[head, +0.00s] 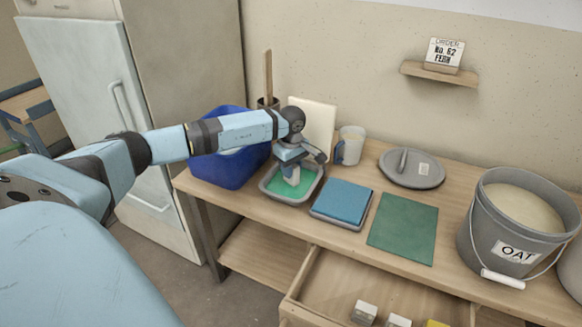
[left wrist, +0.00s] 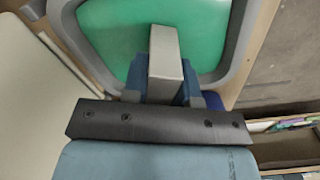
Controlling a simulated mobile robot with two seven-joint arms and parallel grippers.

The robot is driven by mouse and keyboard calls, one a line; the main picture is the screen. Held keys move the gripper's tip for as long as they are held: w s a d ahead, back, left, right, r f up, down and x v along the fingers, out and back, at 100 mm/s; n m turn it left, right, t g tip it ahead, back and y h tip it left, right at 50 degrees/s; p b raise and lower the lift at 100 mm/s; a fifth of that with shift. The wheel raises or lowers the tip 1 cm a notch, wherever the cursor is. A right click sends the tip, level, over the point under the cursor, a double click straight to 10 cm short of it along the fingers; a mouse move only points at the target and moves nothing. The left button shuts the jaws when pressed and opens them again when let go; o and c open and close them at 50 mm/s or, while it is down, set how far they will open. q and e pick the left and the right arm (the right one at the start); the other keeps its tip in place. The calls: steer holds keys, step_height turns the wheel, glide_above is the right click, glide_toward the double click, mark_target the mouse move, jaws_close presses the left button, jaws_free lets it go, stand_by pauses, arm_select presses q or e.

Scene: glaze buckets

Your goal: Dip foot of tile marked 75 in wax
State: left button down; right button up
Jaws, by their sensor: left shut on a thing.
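My left gripper (head: 290,158) points down over the grey tray (head: 268,193) of green wax (head: 280,189). It is shut on a small pale grey tile (head: 292,178), whose lower end is at or just above the wax; I cannot tell whether it touches. In the left wrist view the tile (left wrist: 166,50) sticks out between the blue fingers, with the green wax (left wrist: 200,30) behind it. No number on the tile can be read. My right gripper is not in view.
A blue bin (head: 225,165) stands left of the tray. A blue pad (head: 345,202) on a grey tray and a green mat (head: 403,228) lie to the right. The open drawer (head: 335,285) holds several small blocks.

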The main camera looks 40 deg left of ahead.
arm_select(q)
steer(key=shift+f+b, duration=0.3)
steer(key=shift+f, duration=0.4)
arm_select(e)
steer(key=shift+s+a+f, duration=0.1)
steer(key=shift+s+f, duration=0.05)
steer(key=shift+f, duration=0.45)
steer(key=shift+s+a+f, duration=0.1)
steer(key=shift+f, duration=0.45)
arm_select(q)
steer(key=shift+w+r+p, duration=0.2)
steer(key=shift+r+p, duration=0.85)
steer(key=shift+r, duration=0.4)
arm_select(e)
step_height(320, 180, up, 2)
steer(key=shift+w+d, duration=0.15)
arm_select(q)
steer(key=shift+r, duration=0.15)
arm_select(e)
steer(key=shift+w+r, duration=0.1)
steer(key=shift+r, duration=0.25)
arm_select(q)
step_height(320, 180, up, 5)
steer(key=p, duration=0.3)
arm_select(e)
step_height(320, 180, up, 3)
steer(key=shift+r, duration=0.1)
